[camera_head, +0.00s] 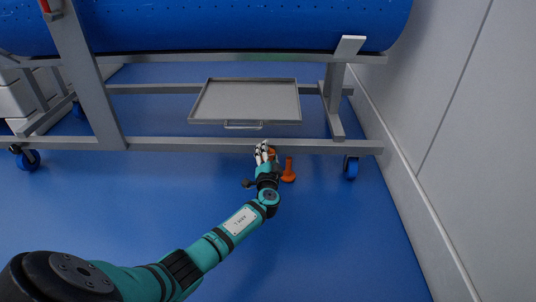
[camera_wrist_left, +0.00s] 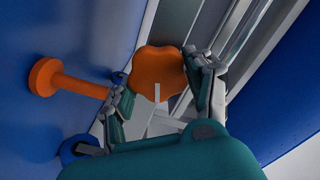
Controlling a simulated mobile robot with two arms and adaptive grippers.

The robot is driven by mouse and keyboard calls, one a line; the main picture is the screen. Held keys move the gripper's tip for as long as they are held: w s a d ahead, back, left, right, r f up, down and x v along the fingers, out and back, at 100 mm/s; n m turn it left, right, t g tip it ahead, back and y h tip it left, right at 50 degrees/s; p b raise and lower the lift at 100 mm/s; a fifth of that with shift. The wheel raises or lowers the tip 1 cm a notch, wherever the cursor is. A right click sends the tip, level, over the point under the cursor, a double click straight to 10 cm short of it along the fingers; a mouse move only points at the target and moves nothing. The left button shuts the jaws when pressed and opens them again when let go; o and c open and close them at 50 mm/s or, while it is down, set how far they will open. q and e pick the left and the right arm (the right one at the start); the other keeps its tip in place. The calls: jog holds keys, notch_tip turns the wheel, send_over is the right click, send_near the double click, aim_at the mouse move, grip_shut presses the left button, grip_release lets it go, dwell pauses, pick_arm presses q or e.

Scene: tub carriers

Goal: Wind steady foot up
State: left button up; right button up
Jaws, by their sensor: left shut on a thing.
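My left gripper (camera_head: 264,154) is at the carrier's front lower rail, left of an orange steady foot (camera_head: 289,171). In the left wrist view my left gripper (camera_wrist_left: 160,90) has its fingers shut on the two sides of an orange lobed knob (camera_wrist_left: 158,70). Only a sliver of the knob shows in the head view, behind the fingers. The orange foot (camera_wrist_left: 62,80) shows in the wrist view as a stem with a flared round end, apart from the fingers. In the head view its flared end is low, near the blue floor; I cannot tell whether it touches. My right gripper is not in view.
The grey carrier frame (camera_head: 200,145) bears a large blue tub (camera_head: 230,25). A grey tray (camera_head: 248,103) sits behind the front rail. A pale wall (camera_head: 460,130) closes the right side. The floor in front is clear.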

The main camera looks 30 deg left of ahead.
pick_arm(q)
jog(key=m, duration=0.4)
jog(key=shift+d+f, duration=0.1)
jog(key=shift+f, duration=0.05)
jog(key=shift+w+f+m, duration=0.1)
jog(key=shift+f+m, duration=0.05)
jog(key=shift+m, duration=1.75)
jog(key=o, duration=1.2)
jog(key=v, duration=1.2)
